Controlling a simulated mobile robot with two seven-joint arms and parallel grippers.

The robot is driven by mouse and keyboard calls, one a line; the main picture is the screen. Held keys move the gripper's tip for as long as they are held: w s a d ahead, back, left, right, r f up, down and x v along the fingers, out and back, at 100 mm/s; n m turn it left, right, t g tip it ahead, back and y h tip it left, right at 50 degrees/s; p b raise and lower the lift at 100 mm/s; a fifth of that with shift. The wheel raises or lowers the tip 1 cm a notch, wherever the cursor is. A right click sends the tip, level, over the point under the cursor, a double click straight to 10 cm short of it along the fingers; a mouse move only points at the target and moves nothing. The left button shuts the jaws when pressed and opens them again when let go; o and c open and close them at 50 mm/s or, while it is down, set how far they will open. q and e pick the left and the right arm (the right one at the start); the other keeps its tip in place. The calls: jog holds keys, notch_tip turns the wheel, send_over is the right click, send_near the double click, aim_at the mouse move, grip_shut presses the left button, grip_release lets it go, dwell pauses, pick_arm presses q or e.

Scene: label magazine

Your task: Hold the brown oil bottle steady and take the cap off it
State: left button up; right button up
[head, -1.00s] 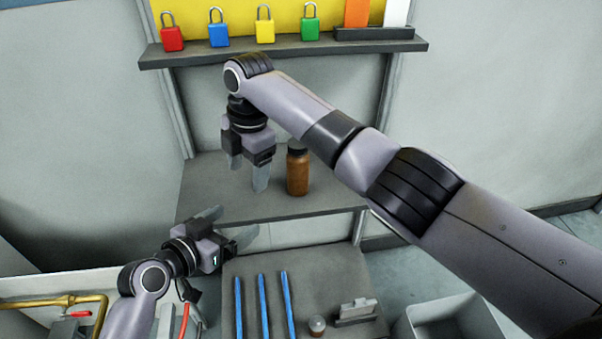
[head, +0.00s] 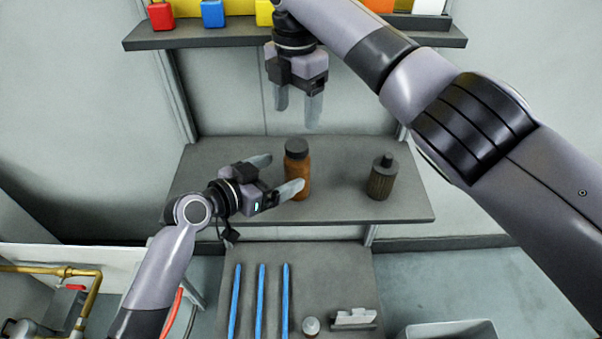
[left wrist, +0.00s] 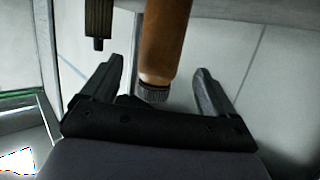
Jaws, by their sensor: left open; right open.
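The brown oil bottle (head: 298,168) stands upright on the grey shelf, with its dark cap (head: 297,147) on top. My left gripper (head: 277,175) is open at the bottle's left side. One finger reaches in front of the bottle and the other lies behind it to the left. In the left wrist view the bottle (left wrist: 165,40) and its ribbed cap (left wrist: 153,94) appear upside down between the spread fingers, with visible gaps on both sides. My right gripper (head: 298,106) is open and empty, pointing down above the cap and clear of it.
A dark ribbed bottle (head: 381,180) stands on the shelf (head: 345,208) to the right. An upper ledge (head: 200,38) holds coloured padlocks behind my right gripper. Below is a panel with blue rods (head: 262,300) and a small jar (head: 310,326).

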aim_at(288, 170)
pick_arm(q)
jog(key=shift+x, duration=3.15)
